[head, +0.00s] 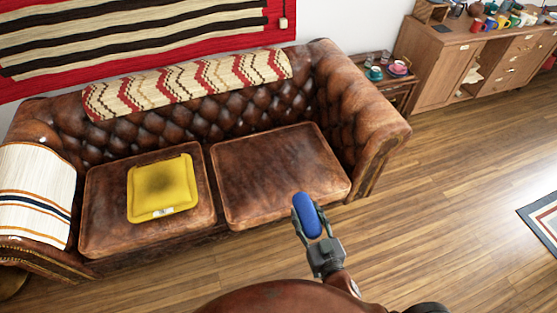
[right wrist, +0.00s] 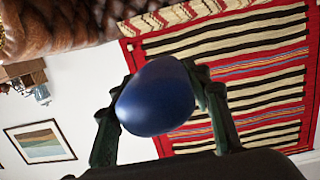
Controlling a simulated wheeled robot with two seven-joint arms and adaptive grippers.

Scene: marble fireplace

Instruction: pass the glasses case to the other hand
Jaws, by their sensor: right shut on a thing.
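The glasses case (head: 308,215) is blue, smooth and rounded. In the head view it stands up out of my right gripper (head: 322,242), in front of the sofa's right seat cushion. In the right wrist view the case (right wrist: 157,97) sits between the two dark fingers of my right gripper (right wrist: 160,110), which are shut on it from both sides. The case hides part of the fingertips. My left gripper is in neither view.
A brown leather sofa (head: 283,172) fills the left and middle of the head view, with a yellow cushion (head: 162,187) on its left seat. A small side table (head: 395,88) and a wooden cabinet (head: 450,68) stand at the back right.

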